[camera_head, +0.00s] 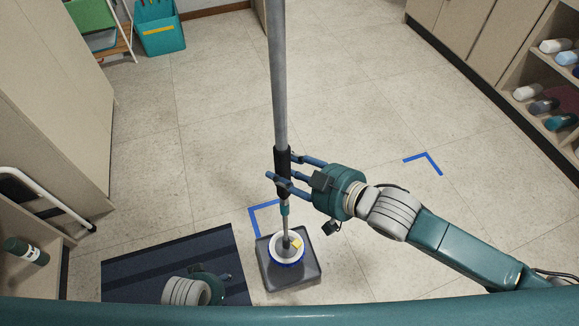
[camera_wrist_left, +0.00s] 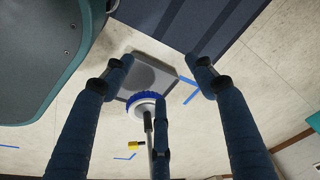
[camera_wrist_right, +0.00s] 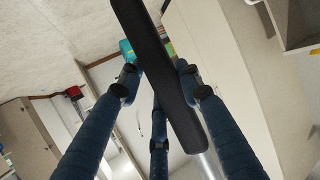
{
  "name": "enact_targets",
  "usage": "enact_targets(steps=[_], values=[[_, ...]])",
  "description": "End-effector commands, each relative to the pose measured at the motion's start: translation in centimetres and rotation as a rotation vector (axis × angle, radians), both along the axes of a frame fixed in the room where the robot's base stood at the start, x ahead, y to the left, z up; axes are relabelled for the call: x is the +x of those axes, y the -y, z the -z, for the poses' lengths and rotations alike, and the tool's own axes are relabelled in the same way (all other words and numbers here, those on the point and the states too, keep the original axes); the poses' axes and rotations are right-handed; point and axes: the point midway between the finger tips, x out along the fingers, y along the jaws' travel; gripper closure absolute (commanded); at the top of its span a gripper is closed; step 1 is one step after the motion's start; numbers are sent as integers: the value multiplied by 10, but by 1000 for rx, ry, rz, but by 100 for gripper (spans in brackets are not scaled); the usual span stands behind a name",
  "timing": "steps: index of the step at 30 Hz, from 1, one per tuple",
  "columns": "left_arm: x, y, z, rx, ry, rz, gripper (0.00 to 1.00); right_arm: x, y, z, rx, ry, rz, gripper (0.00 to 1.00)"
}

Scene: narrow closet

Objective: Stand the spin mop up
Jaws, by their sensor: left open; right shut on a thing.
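The spin mop (camera_head: 281,90) stands close to upright in the head view, its grey pole running out of the top of the picture. Its round white and blue head (camera_head: 287,247) rests on a dark grey square base (camera_head: 301,275) on the floor. My right gripper (camera_head: 277,180) is shut on the black grip of the pole; this grip (camera_wrist_right: 155,70) crosses between the fingers in the right wrist view. My left gripper (camera_wrist_left: 160,100) is open and empty; the left wrist view shows the mop head (camera_wrist_left: 143,100) and base (camera_wrist_left: 165,75) beyond its fingers. In the head view its fingers are mostly hidden.
Blue tape corners (camera_head: 428,160) mark the tiled floor, one beside the base. A dark striped mat (camera_head: 130,270) lies left of the base. A teal bin (camera_head: 160,32) stands at the back left. Shelves with bottles (camera_head: 545,95) line the right; cabinets line the left. The middle floor is clear.

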Motion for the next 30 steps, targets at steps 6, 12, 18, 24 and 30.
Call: enact_targets(steps=[6,12,18,24,30], values=[[-9,-7,24,-6,-16,1,43,0,-1,-5,3,5,-4,100],[-3,-5,17,-8,-4,1,43,1,-1,10,3,5,-4,100],[4,-5,-8,-10,9,-2,43,0,-1,25,5,5,-4,100],[9,-5,-36,-10,24,-4,43,0,-1,42,4,5,-4,100],[11,-5,-64,-11,38,-6,43,1,-1,60,4,3,-3,100]])
